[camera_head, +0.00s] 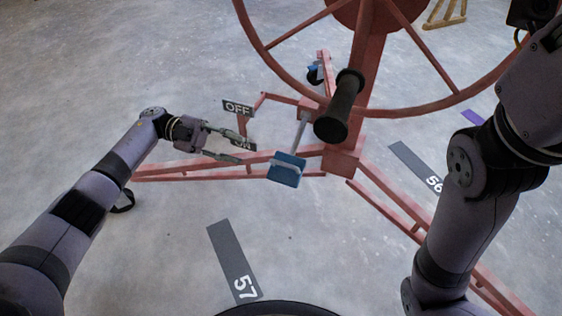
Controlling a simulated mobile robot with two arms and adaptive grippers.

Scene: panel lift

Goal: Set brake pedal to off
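The brake pedal is a blue pad (288,169) on a thin grey lever, low on the red stand and at the picture's middle. A dark OFF sign (238,108) stands up and left of the pad. My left gripper (246,150) is left of the pad. Its two fingers are apart with nothing held between them, and their tips seem short of the pad. My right arm rises along the right side and its gripper fingers do not show.
A large red hand wheel (268,49) with a black handle (339,106) stands over the pedal. The red stand's legs (395,205) spread across the grey floor. Floor markers 57 (231,255) and 56 (413,163) lie flat. Floor in front is clear.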

